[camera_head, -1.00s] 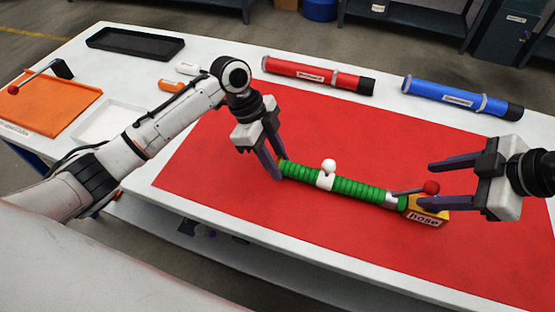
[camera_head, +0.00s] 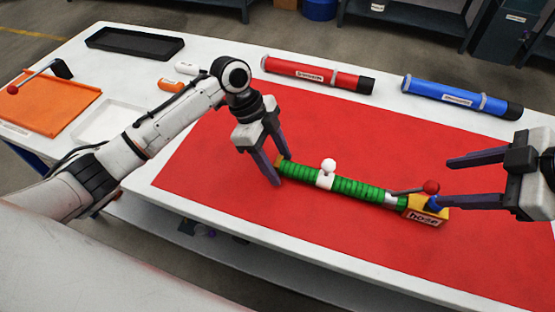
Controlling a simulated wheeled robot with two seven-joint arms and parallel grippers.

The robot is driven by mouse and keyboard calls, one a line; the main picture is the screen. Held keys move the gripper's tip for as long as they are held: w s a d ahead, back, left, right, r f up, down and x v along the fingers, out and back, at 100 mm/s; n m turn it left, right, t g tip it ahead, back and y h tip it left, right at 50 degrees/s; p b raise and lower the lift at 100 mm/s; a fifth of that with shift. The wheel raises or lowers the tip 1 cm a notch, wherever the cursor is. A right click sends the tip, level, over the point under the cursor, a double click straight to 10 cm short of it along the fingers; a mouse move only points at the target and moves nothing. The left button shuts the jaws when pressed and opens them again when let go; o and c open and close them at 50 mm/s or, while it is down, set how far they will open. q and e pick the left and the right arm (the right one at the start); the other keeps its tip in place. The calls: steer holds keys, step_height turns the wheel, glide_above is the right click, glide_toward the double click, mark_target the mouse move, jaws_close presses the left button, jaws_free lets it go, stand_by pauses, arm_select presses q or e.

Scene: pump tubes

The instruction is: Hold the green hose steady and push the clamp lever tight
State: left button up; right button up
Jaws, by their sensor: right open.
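The green hose (camera_head: 355,188) lies along the red mat, with a white collar and white ball knob (camera_head: 328,166) near its middle. My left gripper (camera_head: 278,169) has its fingers on either side of the hose's left end and appears shut on it. The clamp lever (camera_head: 405,191) is a thin grey bar with a red ball (camera_head: 431,187), lying low over the hose's right end. Beneath the ball are a blue piece and a yellow block labelled "hose" (camera_head: 425,216). My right gripper (camera_head: 445,182) is open and empty, its fingertips just right of the red ball.
A red tube (camera_head: 300,69) and a blue tube (camera_head: 445,94) lie at the back of the white table. A black tray (camera_head: 135,42), a white tray (camera_head: 90,137) and an orange board (camera_head: 58,108) with another red-balled lever are at the left. The red mat's front is clear.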

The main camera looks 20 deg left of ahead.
arm_select(q)
steer(key=shift+a+r, duration=0.1)
steer(key=v, duration=1.1)
steer(key=shift+r, duration=0.4)
